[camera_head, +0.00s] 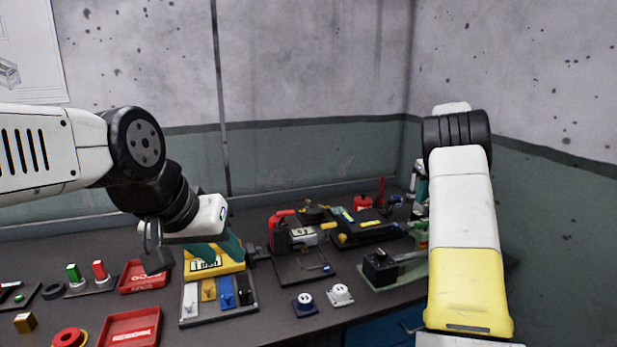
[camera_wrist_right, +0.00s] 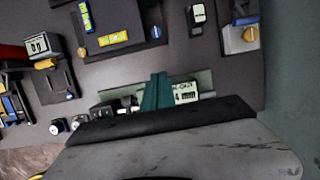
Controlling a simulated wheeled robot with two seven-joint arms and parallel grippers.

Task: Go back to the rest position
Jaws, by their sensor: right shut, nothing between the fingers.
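My left gripper (camera_head: 222,250) comes in from the left and points down at a yellow device with a display (camera_head: 215,269). Its teal fingers overlap the device's top in the head view; I cannot tell whether they touch or grip it. My right arm reaches forward on the right of the head view, and its gripper is mostly hidden behind the arm. In the right wrist view the teal fingers of my right gripper (camera_wrist_right: 157,91) are together, with nothing seen between them, in front of a pale green device with a small display (camera_wrist_right: 187,91).
A black-and-red press (camera_head: 281,234) and a black case (camera_head: 362,228) stand behind. A wall closes the right side; the space above the table's middle is free.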

